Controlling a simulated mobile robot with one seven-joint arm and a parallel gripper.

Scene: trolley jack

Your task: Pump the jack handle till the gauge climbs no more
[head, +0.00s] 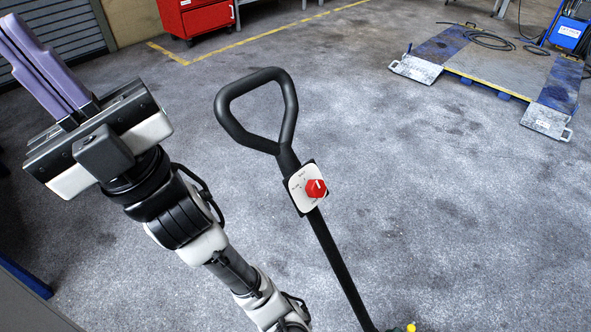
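The jack handle (334,258) is a black bar rising from the bottom edge to a rounded loop grip (289,105). It leans to the left in the picture. A white plate (299,180) with a red knob (316,188) sits below the loop; its print is too small to read. My gripper (14,32) is at the upper left, clear of the handle. Its purple fingers lie close side by side, shut with nothing seen between them. No gauge can be made out. The jack's body is below the picture, apart from a small yellow-green part (410,328) at the bottom edge.
A red cabinet (207,18) stands at the back. A blue and grey platform lift (447,50) lies at the upper right, with a dark hose and a blue machine (568,32) by it. A yellow line marks the floor. The grey floor (450,200) right of the handle is clear.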

